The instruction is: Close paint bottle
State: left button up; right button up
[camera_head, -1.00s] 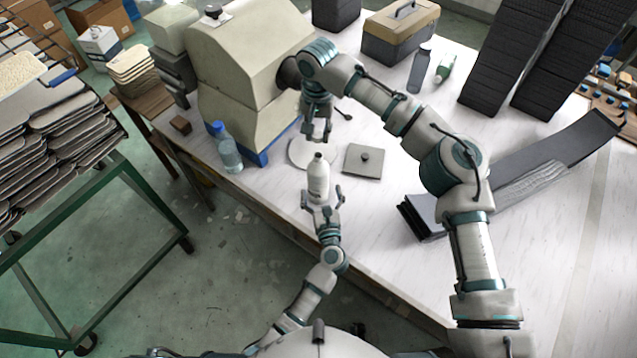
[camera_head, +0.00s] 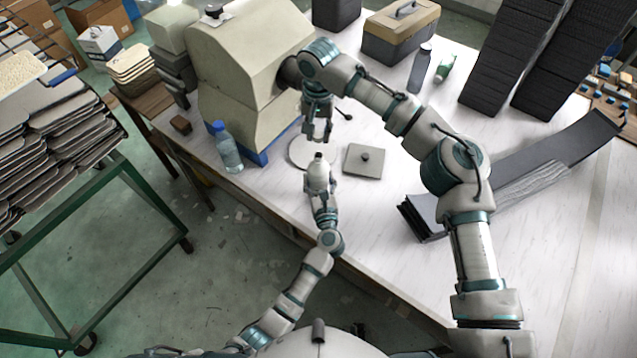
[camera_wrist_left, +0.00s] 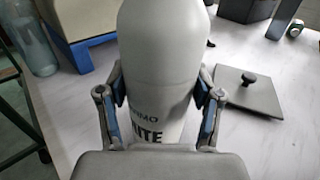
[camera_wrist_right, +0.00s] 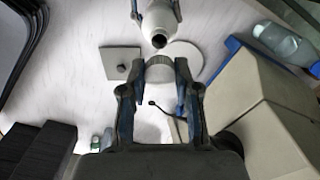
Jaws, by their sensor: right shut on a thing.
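The white paint bottle (camera_head: 318,176) stands near the table's front edge; its dark open mouth (camera_wrist_right: 159,40) shows in the right wrist view. My left gripper (camera_head: 320,196) has its fingers on both sides of the bottle body (camera_wrist_left: 160,75). The pads look very close to its sides, but whether they press on it I cannot tell. My right gripper (camera_head: 319,138) points down above the table, behind and above the bottle's top. It is shut on a grey round cap (camera_wrist_right: 160,68), which is apart from the bottle mouth.
A round pale disc (camera_head: 300,154) and a square grey plate with a knob (camera_head: 364,161) lie behind the bottle. A blue-capped water bottle (camera_head: 228,150) and a big beige block (camera_head: 245,60) stand left.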

pick_arm(q)
jog(key=c, duration=0.3)
jog(key=shift+c, duration=0.2)
pick_arm(e)
jog(key=shift+f, duration=2.45)
jog(key=shift+f, duration=0.85)
pick_arm(q)
grip_shut()
pick_arm(e)
jog(key=shift+f, duration=0.6)
